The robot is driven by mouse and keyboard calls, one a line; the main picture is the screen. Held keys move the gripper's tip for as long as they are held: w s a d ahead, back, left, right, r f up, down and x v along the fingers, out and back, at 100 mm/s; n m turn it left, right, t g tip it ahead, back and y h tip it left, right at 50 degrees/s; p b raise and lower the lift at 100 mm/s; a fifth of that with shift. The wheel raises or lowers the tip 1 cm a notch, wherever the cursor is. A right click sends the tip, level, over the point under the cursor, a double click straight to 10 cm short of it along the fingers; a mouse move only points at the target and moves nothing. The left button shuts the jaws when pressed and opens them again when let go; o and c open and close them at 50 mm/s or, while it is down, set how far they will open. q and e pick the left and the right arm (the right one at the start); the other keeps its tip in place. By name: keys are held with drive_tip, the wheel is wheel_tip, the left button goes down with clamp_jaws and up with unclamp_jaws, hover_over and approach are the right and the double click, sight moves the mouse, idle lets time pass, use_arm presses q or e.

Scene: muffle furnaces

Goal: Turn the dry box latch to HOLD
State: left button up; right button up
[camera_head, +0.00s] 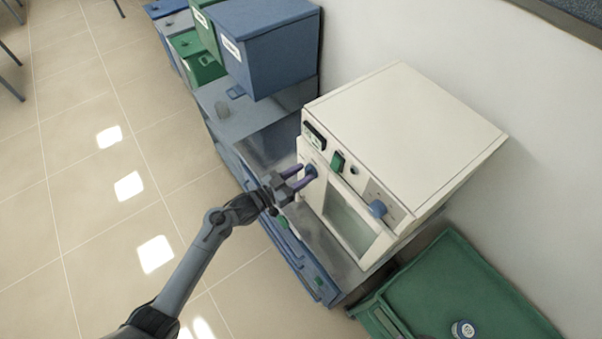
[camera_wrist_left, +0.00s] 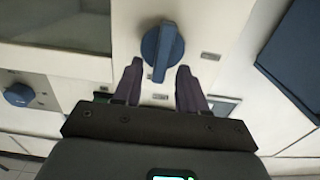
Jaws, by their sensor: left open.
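The dry box (camera_head: 405,120) is a cream cabinet with a windowed front door. A blue turn latch (camera_head: 310,171) sits at the upper left of its front. In the left wrist view the latch (camera_wrist_left: 162,52) is a round blue knob with a raised bar, near upright in the picture and slightly tilted. Small labels sit beside and below it, too small to read. My left gripper (camera_head: 303,174) is open at the latch. In the wrist view the purple fingertips (camera_wrist_left: 160,68) stand either side of the bar's lower end; contact cannot be told.
A second blue knob (camera_head: 377,208) and a green switch (camera_head: 338,161) are on the same front. Blue bin (camera_head: 270,50) stands at the back left; a green case (camera_head: 465,285) is at the lower right.

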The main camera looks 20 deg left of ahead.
use_arm(q)
drive_tip(key=shift+w+d, duration=0.15)
drive_tip(key=shift+w, duration=0.05)
clamp_jaws()
drive_tip(key=shift+n, duration=0.3)
drive_tip(key=shift+w+a+f+n+p, duration=0.25)
drive_tip(key=shift+n+p, duration=0.8)
drive_tip(key=shift+n, duration=1.8)
drive_tip(key=shift+a+f+n+p, duration=0.3)
drive_tip(key=shift+n+p, duration=0.7)
drive_tip(key=shift+n, duration=1.9)
drive_tip(key=shift+w+a+f+n+p, duration=0.25)
drive_tip(key=shift+n+p, duration=0.8)
drive_tip(key=shift+n, duration=1.8)
drive_tip(key=shift+s, duration=0.1)
